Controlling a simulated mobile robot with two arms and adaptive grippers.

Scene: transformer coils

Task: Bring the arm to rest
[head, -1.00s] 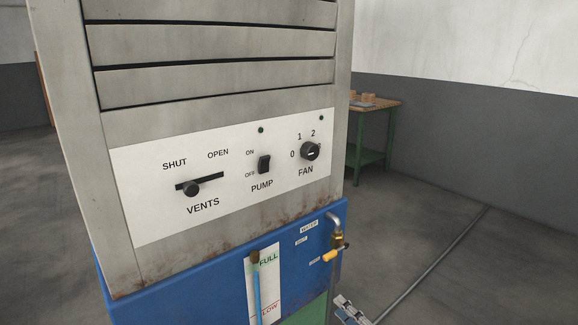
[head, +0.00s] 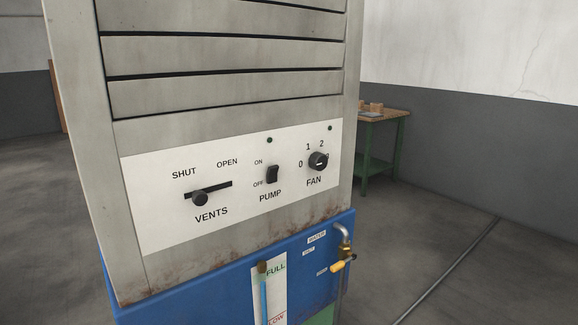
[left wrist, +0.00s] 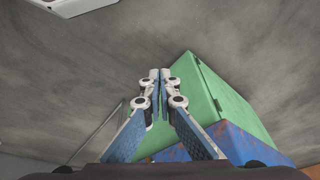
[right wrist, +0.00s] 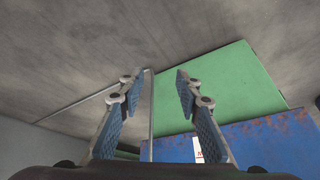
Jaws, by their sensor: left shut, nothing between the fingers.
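My left gripper (left wrist: 160,76) shows in the left wrist view with its fingertips together and nothing between them. My right gripper (right wrist: 154,77) shows in the right wrist view with its fingers apart and empty. Neither gripper is in the head view. Both wrist views show the machine's green panel (left wrist: 203,90) and blue casing (right wrist: 262,140) beyond the fingers. I see no contact with them. In the head view the grey and blue machine (head: 225,92) stands ahead, with a white control panel (head: 150,220).
The vents slider (head: 200,198) sits toward SHUT. A pump switch (head: 272,174), fan knob (head: 318,161), level gauge (head: 280,290) and yellow-handled tap (head: 343,265) are on the machine. A green-legged table (head: 384,116) stands behind at right. Floor right of the machine is mostly clear.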

